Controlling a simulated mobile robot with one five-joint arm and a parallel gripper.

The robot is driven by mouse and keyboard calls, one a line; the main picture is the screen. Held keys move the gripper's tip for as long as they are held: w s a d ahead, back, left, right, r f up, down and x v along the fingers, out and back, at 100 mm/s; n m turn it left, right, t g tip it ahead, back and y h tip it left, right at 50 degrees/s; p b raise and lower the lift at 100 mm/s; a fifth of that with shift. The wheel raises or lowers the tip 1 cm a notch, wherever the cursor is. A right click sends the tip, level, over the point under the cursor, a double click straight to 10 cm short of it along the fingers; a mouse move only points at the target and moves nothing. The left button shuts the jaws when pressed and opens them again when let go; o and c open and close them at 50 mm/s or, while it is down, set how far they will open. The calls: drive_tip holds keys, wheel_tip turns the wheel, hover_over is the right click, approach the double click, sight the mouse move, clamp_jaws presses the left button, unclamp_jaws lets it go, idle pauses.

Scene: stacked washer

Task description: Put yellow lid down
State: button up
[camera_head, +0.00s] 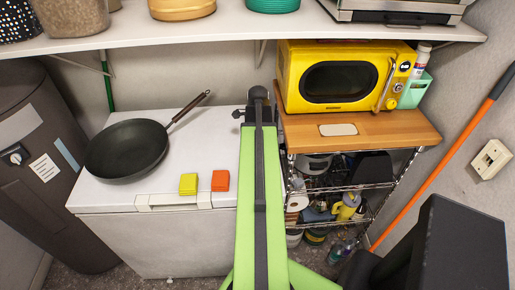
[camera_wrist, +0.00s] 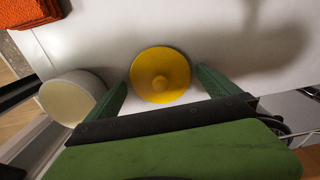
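A white cup (camera_wrist: 68,98) stands left of my left finger. In the head view my green arm reaches over the right side of the freezer top (camera_head: 150,188) and hides the lid and cup.
An orange sponge (camera_head: 220,181), also in the wrist view (camera_wrist: 25,10), lies beside a yellow sponge (camera_head: 188,184). A black pan (camera_head: 127,149) sits at left on the freezer. A yellow microwave (camera_head: 340,80) stands on a wooden-topped rack (camera_head: 390,125) at right. A shelf (camera_head: 220,27) hangs above.

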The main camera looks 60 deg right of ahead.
drive_tip(key=shift+r, duration=0.1)
wheel_tip(320, 180, up, 12)
drive_tip(key=p, duration=1.2)
